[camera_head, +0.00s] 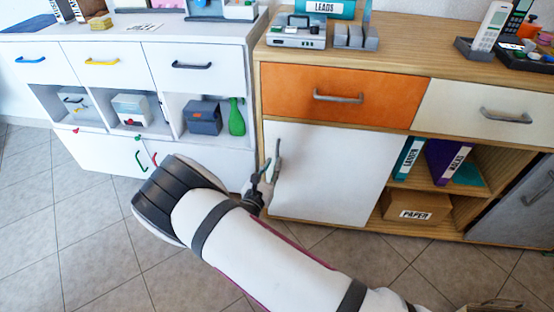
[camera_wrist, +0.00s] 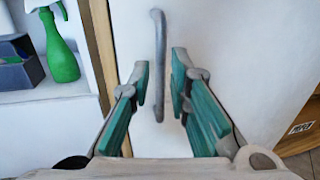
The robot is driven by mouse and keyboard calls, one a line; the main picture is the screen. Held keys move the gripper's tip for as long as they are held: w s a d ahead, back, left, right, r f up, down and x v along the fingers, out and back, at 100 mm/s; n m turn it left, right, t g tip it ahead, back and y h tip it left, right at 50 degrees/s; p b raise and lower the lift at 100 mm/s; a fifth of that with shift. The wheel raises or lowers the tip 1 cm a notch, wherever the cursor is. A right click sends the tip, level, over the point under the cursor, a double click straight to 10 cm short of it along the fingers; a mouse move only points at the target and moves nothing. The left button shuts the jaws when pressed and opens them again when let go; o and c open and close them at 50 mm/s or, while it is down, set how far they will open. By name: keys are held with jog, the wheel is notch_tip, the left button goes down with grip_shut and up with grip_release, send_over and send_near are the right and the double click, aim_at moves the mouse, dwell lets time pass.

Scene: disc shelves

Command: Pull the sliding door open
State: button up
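The white sliding door (camera_head: 335,170) sits in the wooden cabinet below an orange drawer and looks closed over the left compartment. Its upright grey bar handle (camera_wrist: 159,45) is near the door's left edge. In the wrist view my gripper (camera_wrist: 160,85) is open, with one teal-padded finger on each side of the handle and visible gaps to both. I cannot tell how far the fingertips reach past the bar. In the head view my gripper (camera_head: 270,165) is at the door's left edge and partly covers the handle.
A white cabinet (camera_head: 205,80) with drawers stands to the left, holding a green spray bottle (camera_head: 236,117) close to my gripper. Right of the door are open shelves with binders (camera_head: 408,158) and a paper box (camera_head: 415,207). The tiled floor in front is clear.

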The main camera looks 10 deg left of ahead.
jog(key=shift+b+x, duration=0.5)
jog(key=shift+x, duration=1.85)
jog(key=shift+d, duration=0.1)
grip_shut()
